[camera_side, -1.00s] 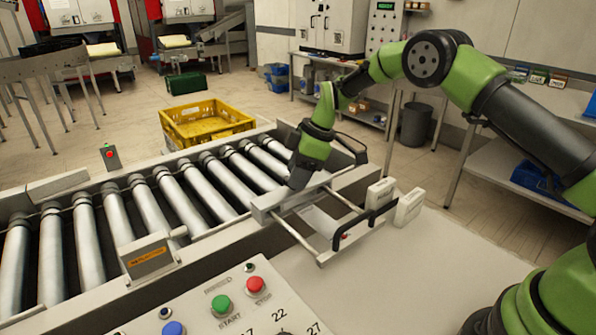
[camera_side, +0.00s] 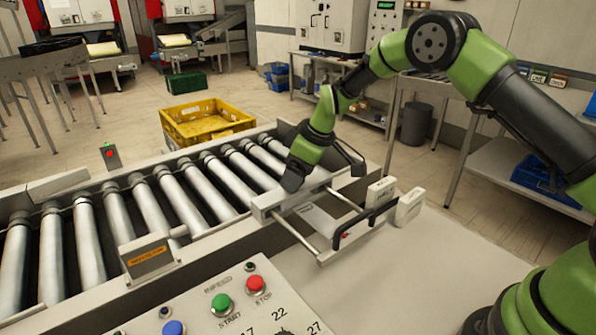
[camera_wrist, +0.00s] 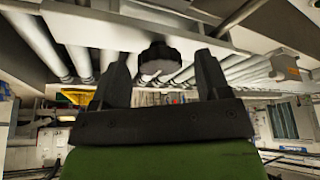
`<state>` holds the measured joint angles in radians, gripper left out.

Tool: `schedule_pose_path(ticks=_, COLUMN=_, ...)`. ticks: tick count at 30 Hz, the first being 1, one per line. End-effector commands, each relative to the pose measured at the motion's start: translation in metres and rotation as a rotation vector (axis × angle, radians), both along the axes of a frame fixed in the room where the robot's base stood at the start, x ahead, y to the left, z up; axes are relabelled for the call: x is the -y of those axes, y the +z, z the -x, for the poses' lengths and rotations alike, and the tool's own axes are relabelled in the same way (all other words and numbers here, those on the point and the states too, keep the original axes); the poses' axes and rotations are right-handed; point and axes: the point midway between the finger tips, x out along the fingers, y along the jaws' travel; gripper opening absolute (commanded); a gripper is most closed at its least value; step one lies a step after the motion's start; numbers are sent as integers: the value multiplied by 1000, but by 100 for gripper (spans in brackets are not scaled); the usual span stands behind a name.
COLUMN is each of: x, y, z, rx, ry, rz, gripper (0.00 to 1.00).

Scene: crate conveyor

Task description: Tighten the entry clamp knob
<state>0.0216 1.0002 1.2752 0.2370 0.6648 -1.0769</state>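The entry clamp knob (camera_wrist: 159,60) is black, round and ridged. In the wrist view it shows between my two fingertips in the picture, with a gap on each side. My gripper (camera_wrist: 161,72) has its two dark fingers spread apart and holds nothing. In the side view my gripper (camera_side: 293,182) points down at the conveyor's near rail, beside the metal clamp frame (camera_side: 318,256). The knob is hidden there behind my gripper and wrist. I cannot tell the exact distance from fingertips to knob.
The roller conveyor (camera_side: 187,205) runs beside my gripper. A yellow crate (camera_side: 207,133) is behind it. A black handle (camera_side: 366,226) and white blocks (camera_side: 410,207) are to the right of the clamp. A control panel (camera_side: 240,312) is in front. The pale tabletop (camera_side: 440,285) is mostly clear.

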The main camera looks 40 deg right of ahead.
Motion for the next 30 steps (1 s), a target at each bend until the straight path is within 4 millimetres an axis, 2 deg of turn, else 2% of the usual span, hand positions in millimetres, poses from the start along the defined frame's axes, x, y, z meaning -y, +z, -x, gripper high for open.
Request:
schedule_pose_path(ticks=8, x=1, y=4, z=1, rx=1, ry=1, rz=1, gripper=69)
schedule_pose_path(ticks=11, x=4, y=15, z=4, rx=3, ry=0, rz=1, gripper=69)
schedule_pose_path(ticks=21, x=17, y=75, z=26, rx=3, ry=-1, rz=0, gripper=69)
schedule_pose_path(ticks=25, x=20, y=87, z=30, rx=2, ry=1, rz=0, gripper=69)
schedule_pose_path(ticks=30, x=21, y=92, z=32, rx=-1, ry=1, rz=1, gripper=69)
